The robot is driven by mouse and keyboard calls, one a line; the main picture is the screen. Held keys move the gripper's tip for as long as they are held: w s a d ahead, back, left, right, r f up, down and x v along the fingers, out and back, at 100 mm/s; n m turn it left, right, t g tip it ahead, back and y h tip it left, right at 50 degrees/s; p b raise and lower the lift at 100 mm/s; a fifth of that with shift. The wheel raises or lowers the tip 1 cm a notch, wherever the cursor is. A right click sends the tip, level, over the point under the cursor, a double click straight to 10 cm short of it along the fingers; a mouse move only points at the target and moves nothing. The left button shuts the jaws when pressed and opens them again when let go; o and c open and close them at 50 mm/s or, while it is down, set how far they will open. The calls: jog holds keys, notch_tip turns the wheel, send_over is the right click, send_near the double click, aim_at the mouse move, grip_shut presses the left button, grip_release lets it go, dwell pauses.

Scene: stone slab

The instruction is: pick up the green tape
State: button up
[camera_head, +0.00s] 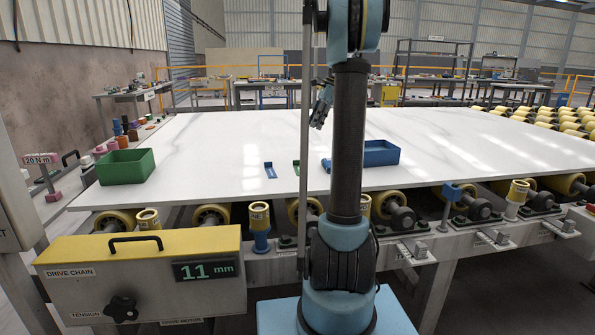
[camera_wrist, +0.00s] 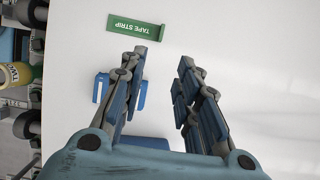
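The green tape (camera_wrist: 135,27) is a flat strip lettered "TAPE STRIP", lying on the white stone slab at the upper left of the wrist view. In the head view the green tape (camera_head: 296,167) shows as a small sliver, partly hidden by a thin pole of my body. My gripper (camera_wrist: 163,56) is open and empty, its two fingers apart with bare slab between them. The tape is beyond and left of the fingertips. In the head view my gripper (camera_head: 320,113) hangs above the slab, left of my column.
A blue strip (camera_head: 269,170) lies left of the green tape. A green bin (camera_head: 126,167) stands at the slab's left, a blue bin (camera_head: 380,153) at right. The slab's middle is mostly clear.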

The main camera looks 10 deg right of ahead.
send_near(299, 167)
jog(key=w+a+f, duration=0.1)
jog(key=f, duration=0.1)
jog(key=w+a+f, duration=0.1)
jog(key=f, duration=0.1)
jog(key=w+f, duration=0.1)
jog(key=f, duration=0.1)
jog(key=shift+a, duration=0.4)
grip_shut()
